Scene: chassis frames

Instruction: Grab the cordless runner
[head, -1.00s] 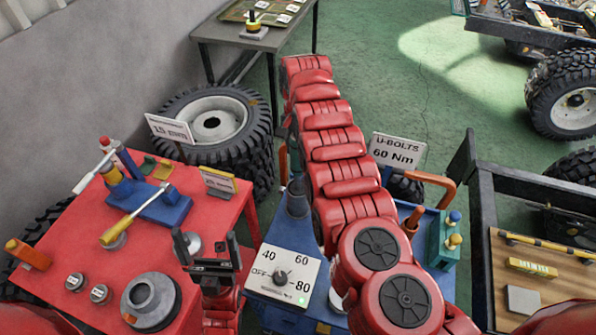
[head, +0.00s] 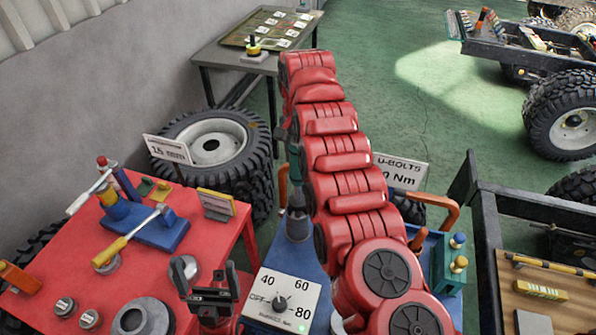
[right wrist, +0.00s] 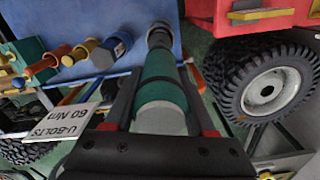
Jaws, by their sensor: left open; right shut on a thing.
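The cordless runner is a green and dark cylindrical tool (head: 296,158). In the head view it shows beside my red right arm, above a dark cup on the blue cart (head: 283,250). I cannot tell whether its lower end is clear of the cup. In the right wrist view, the runner's green body (right wrist: 163,85) lies between the fingers of my right gripper (right wrist: 165,100), which is shut on it. My right gripper is mostly hidden by the arm in the head view. My left gripper (head: 207,274) is open and empty by the red table's right edge.
A dial panel (head: 283,299) stands at the blue cart's front. The red table (head: 62,245) carries a blue fixture and sockets. A U-bolts sign (head: 400,173) stands behind my arm. Tyres (head: 215,145) lie behind the red table; a chassis frame (head: 485,225) is at right.

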